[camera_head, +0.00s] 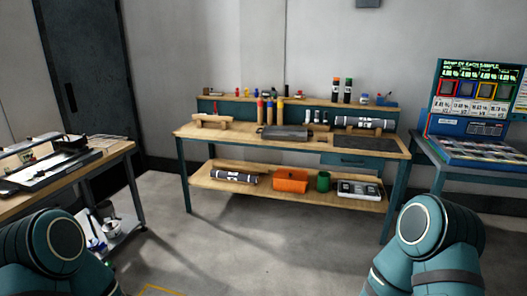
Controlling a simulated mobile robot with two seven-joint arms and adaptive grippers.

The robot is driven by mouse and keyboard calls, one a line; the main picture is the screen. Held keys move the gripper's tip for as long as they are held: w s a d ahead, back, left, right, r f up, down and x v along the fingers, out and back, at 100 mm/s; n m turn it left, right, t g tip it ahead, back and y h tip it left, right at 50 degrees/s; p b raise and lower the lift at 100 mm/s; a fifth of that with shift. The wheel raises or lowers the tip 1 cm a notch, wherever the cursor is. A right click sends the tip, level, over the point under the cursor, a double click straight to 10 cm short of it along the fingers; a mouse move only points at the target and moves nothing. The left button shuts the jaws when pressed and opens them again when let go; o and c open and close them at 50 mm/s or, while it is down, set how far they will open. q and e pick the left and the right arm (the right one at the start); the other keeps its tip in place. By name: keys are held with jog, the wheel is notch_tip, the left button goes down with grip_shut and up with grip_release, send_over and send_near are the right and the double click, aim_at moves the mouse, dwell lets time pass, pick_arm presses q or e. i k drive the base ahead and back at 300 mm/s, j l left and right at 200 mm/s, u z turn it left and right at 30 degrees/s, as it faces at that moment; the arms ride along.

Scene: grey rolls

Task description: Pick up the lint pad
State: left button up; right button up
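I cannot tell which object is the lint pad; nothing in view is clearly one at this size. A workbench (225,136) stands ahead against the wall. On its top are a dark grey flat block (285,132), a dark mat (367,144), a grey-banded roll (358,123) and a wooden stand (212,121). Its lower shelf holds another grey roll (234,176), an orange bundle (290,180), a green cup (323,181) and a grey device (358,190). Only teal links of my two arms show at the bottom corners. Neither gripper is in view.
A side table (118,152) with a black-and-white machine (60,160) stands at left, cans beneath it. At right, a blue table (440,158) carries a display panel (475,98). Small bottles line the workbench's back ledge. The grey floor (260,245) ahead is clear.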

aim_at(321, 138)
jog(key=i+j, duration=0.1)
jog(key=i, duration=2.8)
jog(key=l+z, duration=0.05)
jog(key=l, duration=0.05)
